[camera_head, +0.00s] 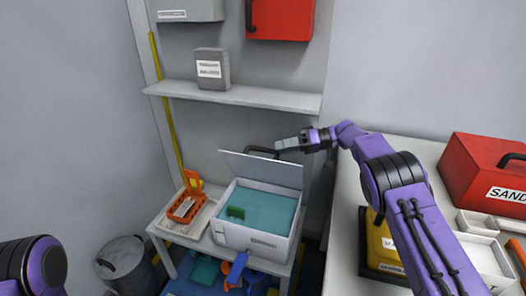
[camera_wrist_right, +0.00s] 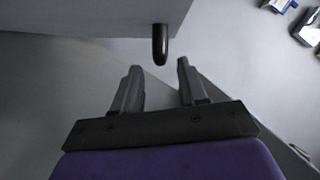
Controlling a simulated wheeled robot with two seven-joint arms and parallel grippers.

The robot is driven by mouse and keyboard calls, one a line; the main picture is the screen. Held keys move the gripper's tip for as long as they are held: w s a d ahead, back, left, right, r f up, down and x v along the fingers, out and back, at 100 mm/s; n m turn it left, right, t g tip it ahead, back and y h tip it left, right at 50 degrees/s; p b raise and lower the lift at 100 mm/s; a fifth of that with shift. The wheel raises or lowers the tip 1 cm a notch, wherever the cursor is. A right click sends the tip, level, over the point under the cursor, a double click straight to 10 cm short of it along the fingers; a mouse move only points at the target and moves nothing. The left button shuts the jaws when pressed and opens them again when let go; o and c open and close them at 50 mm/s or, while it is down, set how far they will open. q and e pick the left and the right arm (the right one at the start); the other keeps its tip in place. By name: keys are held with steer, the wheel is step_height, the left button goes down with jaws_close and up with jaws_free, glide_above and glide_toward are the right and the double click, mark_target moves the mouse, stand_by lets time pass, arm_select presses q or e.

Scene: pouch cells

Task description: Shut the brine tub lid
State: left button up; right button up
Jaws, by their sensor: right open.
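The brine tub (camera_head: 230,236) is a white box with teal liquid and a small green piece inside, standing on a low table. Its pale lid (camera_head: 268,171) stands raised at the back, with a dark handle (camera_head: 262,151) at its upper edge. My right gripper (camera_head: 285,144) is just right of the handle. In the right wrist view the open, empty jaws (camera_wrist_right: 157,72) point at the dark handle (camera_wrist_right: 160,45), which is a little ahead of the fingertips and roughly between them. The lid (camera_wrist_right: 90,15) fills the upper left there. My left gripper is out of view.
An orange holder (camera_head: 185,207) lies in a tray left of the tub. A shelf (camera_head: 240,97) with a grey box (camera_head: 211,69) hangs above. A grey bin (camera_head: 124,262) stands at lower left. A red SAND box (camera_head: 485,168) sits on the right-hand bench.

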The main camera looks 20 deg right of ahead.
mark_target(268, 150)
steer(key=x, duration=0.5)
steer(key=shift+w+a, duration=0.15)
